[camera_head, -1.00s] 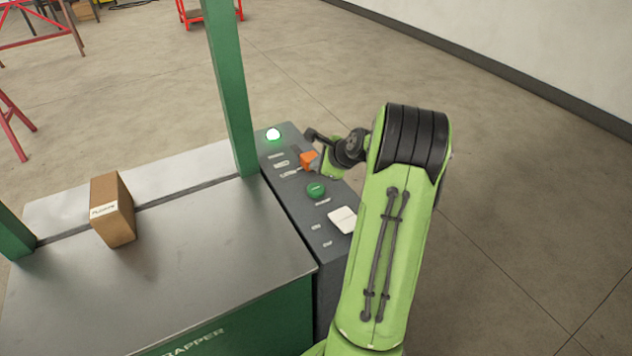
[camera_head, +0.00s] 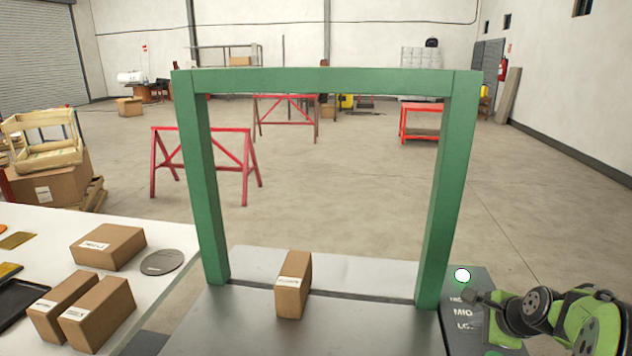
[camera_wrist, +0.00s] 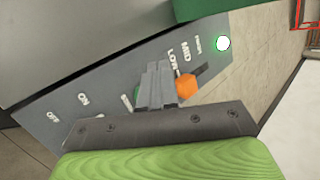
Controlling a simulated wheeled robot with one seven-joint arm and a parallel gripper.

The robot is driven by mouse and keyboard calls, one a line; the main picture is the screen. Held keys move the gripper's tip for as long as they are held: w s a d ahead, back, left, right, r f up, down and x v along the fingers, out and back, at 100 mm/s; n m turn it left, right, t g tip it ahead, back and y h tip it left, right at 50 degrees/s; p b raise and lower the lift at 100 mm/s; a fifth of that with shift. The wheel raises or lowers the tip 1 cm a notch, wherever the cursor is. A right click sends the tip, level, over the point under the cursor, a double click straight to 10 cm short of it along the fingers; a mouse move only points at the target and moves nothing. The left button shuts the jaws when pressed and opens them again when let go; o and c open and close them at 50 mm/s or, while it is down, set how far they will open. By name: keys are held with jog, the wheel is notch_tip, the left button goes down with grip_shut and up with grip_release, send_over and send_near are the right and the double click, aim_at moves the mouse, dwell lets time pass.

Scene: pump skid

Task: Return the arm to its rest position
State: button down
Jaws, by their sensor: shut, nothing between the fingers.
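My arm is bent over the grey control panel (camera_head: 457,337) at the lower right of the head view. My gripper (camera_head: 478,297) is at its end, just below the lit lamp. In the wrist view the gripper (camera_wrist: 158,75) is shut and empty, its fingers over the panel (camera_wrist: 98,75). An orange-tipped selector (camera_wrist: 187,86) is close beside the fingers, near the LOW and MID labels. Whether the fingers touch it I cannot tell. A green button is partly hidden behind the fingers. The lamp (camera_wrist: 223,43) glows white with a green rim.
A green frame (camera_head: 323,80) stands over the metal deck (camera_head: 235,325), left of my arm. A carton (camera_head: 293,285) stands on the deck. A white table (camera_head: 180,236) with several cartons is at the left. The floor behind is open up to red trestles (camera_head: 205,165).

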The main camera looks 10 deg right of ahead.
jog(key=s+a+r+n+g+p, duration=0.1)
jog(key=s+a+r+n, duration=0.4)
jog(key=a, duration=0.5)
jog(key=s+a+r+n+g+p, duration=0.1)
jog(key=s+a+r+n, duration=0.2)
jog(key=a+r+n, duration=0.5)
jog(key=s+a+f+n, duration=0.1)
jog(key=s+a+n, duration=0.3)
jog(key=s, duration=0.3)
jog(key=s+a+n+p, duration=0.1)
jog(key=s+a+n, duration=0.3)
jog(key=s, duration=0.4)
jog(key=shift+f+n, duration=0.4)
jog(key=shift+n, duration=0.5)
